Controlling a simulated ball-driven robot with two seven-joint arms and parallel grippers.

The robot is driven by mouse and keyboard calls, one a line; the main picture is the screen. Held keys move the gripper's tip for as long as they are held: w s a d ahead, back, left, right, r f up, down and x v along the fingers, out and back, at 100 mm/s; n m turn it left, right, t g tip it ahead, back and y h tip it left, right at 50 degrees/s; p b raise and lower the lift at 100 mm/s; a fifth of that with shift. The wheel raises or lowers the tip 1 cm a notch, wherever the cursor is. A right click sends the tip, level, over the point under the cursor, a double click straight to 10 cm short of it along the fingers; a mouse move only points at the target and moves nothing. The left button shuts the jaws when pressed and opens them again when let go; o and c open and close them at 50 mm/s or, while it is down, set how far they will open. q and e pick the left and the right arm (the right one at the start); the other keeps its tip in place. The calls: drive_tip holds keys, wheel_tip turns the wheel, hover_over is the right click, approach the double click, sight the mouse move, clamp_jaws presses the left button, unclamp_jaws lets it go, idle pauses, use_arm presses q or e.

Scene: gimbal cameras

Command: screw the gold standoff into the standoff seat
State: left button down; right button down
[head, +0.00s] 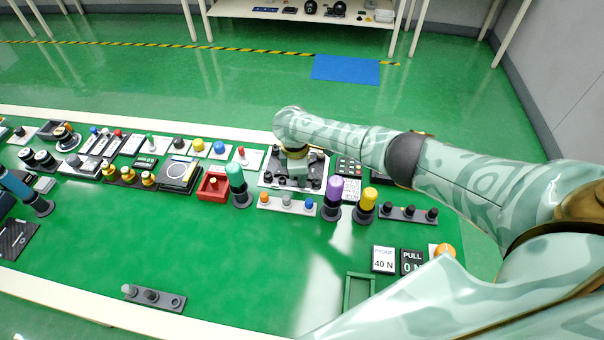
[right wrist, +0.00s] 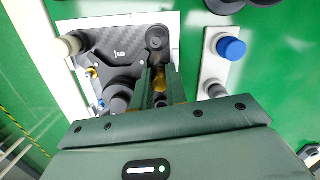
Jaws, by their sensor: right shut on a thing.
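My right gripper (head: 297,182) reaches down over a gimbal fixture at the back middle of the bench. In the right wrist view, the fingers (right wrist: 159,92) are shut on a gold piece, the gold standoff (right wrist: 160,84), of which only a small part shows between them. A dark carbon plate (right wrist: 115,42) with round dark bosses lies just beyond the fingertips on a light base (head: 268,179). The standoff seat is hidden or cannot be told from the other bosses. I cannot tell whether the standoff touches it.
A green-handled driver (head: 236,178) and a red tray (head: 201,190) stand left of the fixture. A strip of coloured knobs (head: 273,203) lies in front; purple (head: 334,190) and yellow (head: 369,197) drivers stand to its right. The green mat (head: 210,250) is largely clear in front.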

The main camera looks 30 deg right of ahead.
drive_tip(key=shift+f, duration=0.1)
drive_tip(key=c, duration=1.3)
unclamp_jaws()
drive_tip(key=r+p, duration=0.2)
drive_tip(key=r, duration=0.3)
drive_tip(key=a+r+p, duration=0.1)
drive_tip(key=r+p, duration=0.2)
drive_tip(key=r, duration=0.2)
drive_tip(key=w+r+p, duration=0.1)
drive_tip(key=r+p, duration=0.2)
drive_tip(key=r, duration=0.3)
drive_tip(key=shift+a+r, duration=0.1)
drive_tip(key=shift+a, duration=0.3)
